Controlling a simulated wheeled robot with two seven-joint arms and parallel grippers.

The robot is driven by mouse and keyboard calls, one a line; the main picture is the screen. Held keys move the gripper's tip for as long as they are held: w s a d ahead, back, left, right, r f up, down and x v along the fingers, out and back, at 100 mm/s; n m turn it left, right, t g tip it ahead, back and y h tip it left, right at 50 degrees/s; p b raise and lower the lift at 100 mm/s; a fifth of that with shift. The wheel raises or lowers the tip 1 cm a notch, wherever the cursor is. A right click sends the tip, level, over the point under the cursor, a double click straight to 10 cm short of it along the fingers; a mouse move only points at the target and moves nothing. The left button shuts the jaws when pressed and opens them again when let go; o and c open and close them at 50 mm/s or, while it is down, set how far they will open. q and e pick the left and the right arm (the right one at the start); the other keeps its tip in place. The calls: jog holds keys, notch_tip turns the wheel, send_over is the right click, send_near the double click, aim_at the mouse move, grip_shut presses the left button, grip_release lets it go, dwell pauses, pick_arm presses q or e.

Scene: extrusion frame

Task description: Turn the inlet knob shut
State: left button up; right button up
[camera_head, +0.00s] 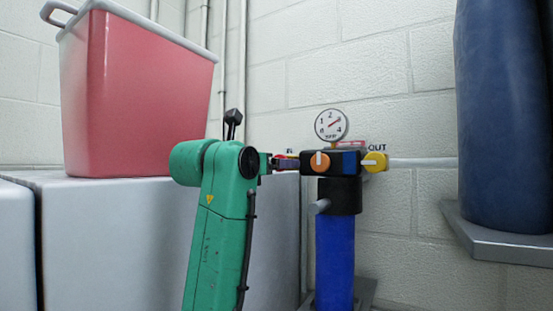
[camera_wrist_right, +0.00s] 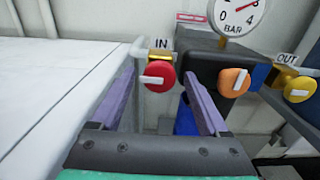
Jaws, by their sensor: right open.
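The red inlet knob (camera_wrist_right: 157,76) sits under the IN label in the right wrist view, with its white bar lying roughly level. My right gripper (camera_wrist_right: 158,84) is open, with one purple finger to each side of the knob. I cannot tell whether either finger touches it. In the head view my green arm hides most of the inlet side, and the right gripper (camera_head: 278,163) shows only as a small piece there. The filter unit has a black head and blue body (camera_head: 335,250). My left gripper is not in view.
An orange knob (camera_wrist_right: 233,82) is close to the right finger, and a yellow OUT knob (camera_head: 375,162) is farther right. A pressure gauge (camera_head: 331,124) stands above the unit. A red bin (camera_head: 130,95) rests on white cabinets (camera_head: 110,230) at left. A dark blue tank (camera_head: 505,110) stands at right.

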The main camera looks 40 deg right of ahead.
jog(key=shift+s+a, duration=0.1)
jog(key=shift+a, duration=0.2)
jog(key=shift+r, duration=0.1)
jog(key=shift+c, duration=0.8)
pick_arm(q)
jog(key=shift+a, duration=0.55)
pick_arm(e)
jog(key=shift+d, duration=0.1)
grip_shut()
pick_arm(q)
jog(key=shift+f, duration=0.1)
pick_arm(e)
jog(key=shift+m, duration=0.5)
pick_arm(q)
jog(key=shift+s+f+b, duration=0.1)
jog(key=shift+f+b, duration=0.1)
jog(key=shift+b, duration=0.1)
pick_arm(e)
jog(key=m, duration=1.6)
jog(key=shift+r+m, duration=0.2)
jog(key=shift+m, duration=0.2)
